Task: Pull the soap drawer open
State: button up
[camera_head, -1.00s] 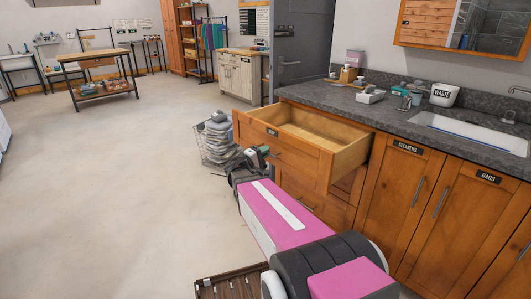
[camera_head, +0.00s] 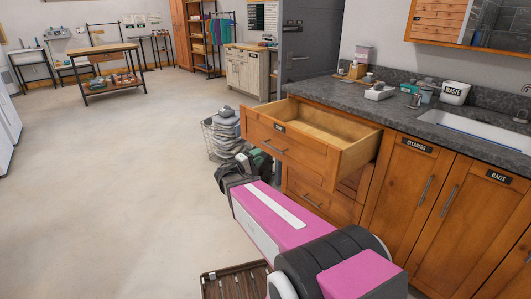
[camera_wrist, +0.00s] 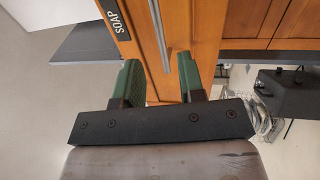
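The soap drawer (camera_head: 265,136) is wooden and stands pulled well out of the cabinet under the dark counter. Its inside looks empty. Its label (camera_head: 279,127) reads SOAP in the wrist view (camera_wrist: 116,18). Its metal bar handle (camera_head: 273,147) shows in the wrist view (camera_wrist: 157,30), beyond and between my fingertips. My gripper (camera_wrist: 159,62) is open, with its two green fingers apart and nothing held.
A wire basket (camera_head: 211,139) with stacked grey cloths stands on the floor left of the drawer. A lower drawer (camera_head: 318,198) and the CLEANERS (camera_head: 402,185) and BAGS (camera_head: 470,220) doors are shut. A brown slatted crate (camera_head: 235,284) lies near my base. The floor at left is clear.

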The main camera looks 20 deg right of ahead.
jog(key=shift+v, duration=1.3)
jog(key=shift+d, duration=0.1)
jog(key=s+d+f+m+g+y, duration=0.35)
jog(key=s+f+g+y, duration=0.45)
jog(key=f, duration=0.4)
jog(key=s+a+f+m+y, duration=0.1)
jog(key=s+a+f+y, duration=0.2)
jog(key=s+a+y, duration=0.3)
jog(key=shift+a+y, duration=0.9)
jog(key=shift+y, duration=1.4)
jog(key=shift+o, duration=0.4)
jog(key=shift+f, duration=0.1)
